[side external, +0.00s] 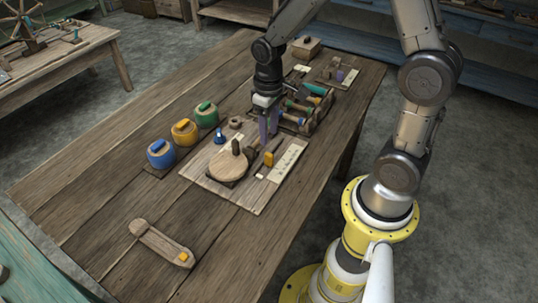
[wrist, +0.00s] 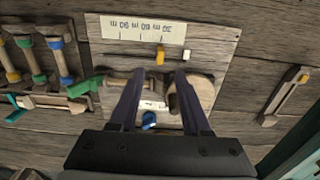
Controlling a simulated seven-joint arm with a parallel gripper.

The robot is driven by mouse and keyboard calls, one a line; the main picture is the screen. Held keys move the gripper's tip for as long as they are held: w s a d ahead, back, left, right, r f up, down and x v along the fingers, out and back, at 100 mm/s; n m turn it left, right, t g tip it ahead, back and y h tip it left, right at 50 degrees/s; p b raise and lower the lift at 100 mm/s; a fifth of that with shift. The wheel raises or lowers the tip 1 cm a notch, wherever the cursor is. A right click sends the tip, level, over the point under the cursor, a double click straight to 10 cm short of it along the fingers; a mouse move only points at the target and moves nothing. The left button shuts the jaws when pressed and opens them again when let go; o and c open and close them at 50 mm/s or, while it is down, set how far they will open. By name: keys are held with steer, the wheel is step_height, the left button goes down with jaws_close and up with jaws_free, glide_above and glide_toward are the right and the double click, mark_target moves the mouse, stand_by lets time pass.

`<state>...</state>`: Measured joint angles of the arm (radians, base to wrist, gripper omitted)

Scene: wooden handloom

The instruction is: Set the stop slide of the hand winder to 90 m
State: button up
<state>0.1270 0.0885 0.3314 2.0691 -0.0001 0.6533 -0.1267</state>
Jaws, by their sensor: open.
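The hand winder's flat board (side external: 250,200) lies on the table, with a round wooden disc (side external: 228,165) and an upright peg. A pale scale strip (side external: 290,160) runs along one edge; the wrist view shows its upside-down marks (wrist: 145,28), seemingly 90 m left, 60 m middle and 30 m right. The yellow stop slide (side external: 268,159) sits beside the strip; in the wrist view the slide (wrist: 160,57) is near the rightmost mark. My gripper (side external: 268,137) is open, pointing down over the board's far end. Its fingertips (wrist: 159,73) straddle the slide's sideways position, short of it, apparently holding nothing.
A rack (side external: 305,115) with several coloured-ended bobbins stands beside the board. Blue, yellow and green capped pots (side external: 183,132) stand to the left. A small blue item (side external: 219,136) lies near the disc. A wooden holder (side external: 162,244) lies nearer the front.

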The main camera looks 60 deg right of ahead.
mark_target(269, 154)
step_height(269, 154, down, 10)
steer(key=shift+r, duration=0.25)
jaws_close()
stand_by(0.3)
stand_by(1.2)
